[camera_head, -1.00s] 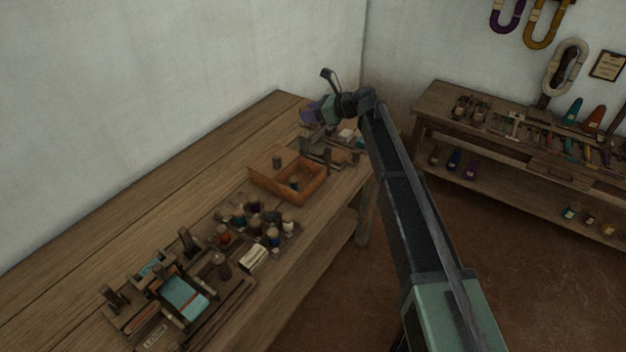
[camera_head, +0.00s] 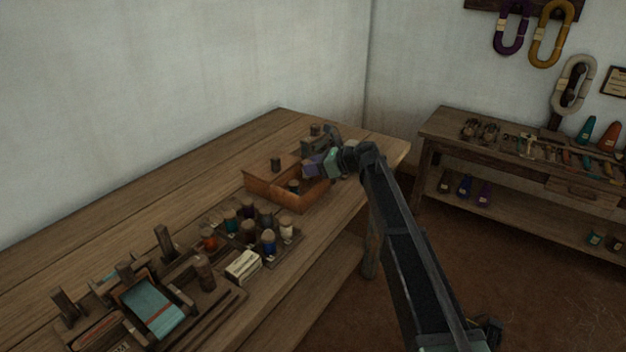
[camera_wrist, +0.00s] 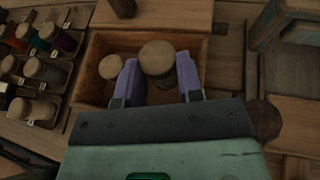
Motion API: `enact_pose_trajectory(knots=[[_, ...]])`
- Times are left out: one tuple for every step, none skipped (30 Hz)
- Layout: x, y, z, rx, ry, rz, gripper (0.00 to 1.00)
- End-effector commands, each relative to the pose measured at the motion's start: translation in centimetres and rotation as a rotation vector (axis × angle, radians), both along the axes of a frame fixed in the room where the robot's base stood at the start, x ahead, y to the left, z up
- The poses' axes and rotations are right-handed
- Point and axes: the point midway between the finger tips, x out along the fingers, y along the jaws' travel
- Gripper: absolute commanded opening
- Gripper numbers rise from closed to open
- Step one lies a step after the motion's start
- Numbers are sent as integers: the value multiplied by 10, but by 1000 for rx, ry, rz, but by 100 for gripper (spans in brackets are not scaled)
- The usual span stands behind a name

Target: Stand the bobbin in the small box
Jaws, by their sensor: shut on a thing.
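The small wooden box (camera_head: 265,193) stands on the long bench in the head view; its near part is open. A bobbin with a tan round top (camera_head: 294,186) stands inside it; it also shows in the wrist view (camera_wrist: 112,66), left of my fingers. My gripper (camera_wrist: 158,82) has purple fingers shut on another bobbin (camera_wrist: 157,55), whose tan top faces the camera. In the wrist view the held bobbin appears over the box opening (camera_wrist: 97,45). How far its base is from the box floor is hidden. In the head view my gripper (camera_head: 311,168) is at the box's right side.
A dark knob or peg (camera_head: 276,163) rises from the box's covered back part. A rack of several coloured bobbins (camera_head: 248,232) lies just left of the box, with a pale labelled block (camera_head: 243,265) in front. Wooden fixtures (camera_head: 318,144) stand behind. The bench's back left is clear.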

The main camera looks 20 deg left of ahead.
Motion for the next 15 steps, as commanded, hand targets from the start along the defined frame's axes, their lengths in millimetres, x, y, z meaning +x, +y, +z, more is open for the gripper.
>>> enact_pose_trajectory(knots=[[0,0,-11,0,0,0,11],[0,0,-9,0,0,0,11],[0,0,-6,0,0,0,11],[0,0,-5,0,0,0,11],[0,0,-5,0,0,0,11],[0,0,-5,0,0,0,11],[0,0,-5,0,0,0,11],[0,0,-6,0,0,0,11],[0,0,-8,0,0,0,11],[0,0,-9,0,0,0,11],[0,0,-10,0,0,0,11],[0,0,-11,0,0,0,11],[0,0,-12,0,0,0,11],[0,0,-13,0,0,0,11],[0,0,-14,0,0,0,11]])
